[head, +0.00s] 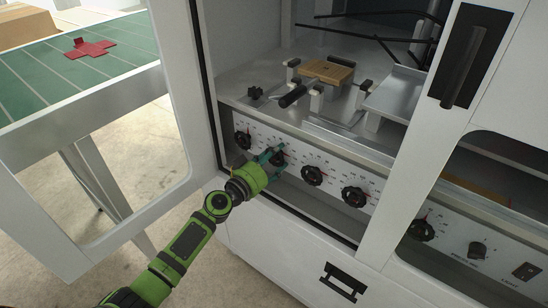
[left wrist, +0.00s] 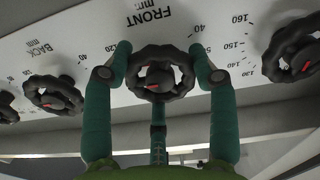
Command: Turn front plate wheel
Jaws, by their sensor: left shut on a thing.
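The front plate wheel (left wrist: 160,84) is a black scalloped handwheel with a red pointer at its hub. The word FRONT and a millimetre scale are printed on the white panel (left wrist: 120,30) above it. The pointer is too small to read there. My right gripper is in neither view.
Similar black wheels stand on both sides: one marked BACK (left wrist: 53,95) and another (left wrist: 293,52) in the left wrist view. An open white door (head: 178,215) stands left of the arm. Above the panel, a brown block (head: 327,71) rests on the machine's fixture.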

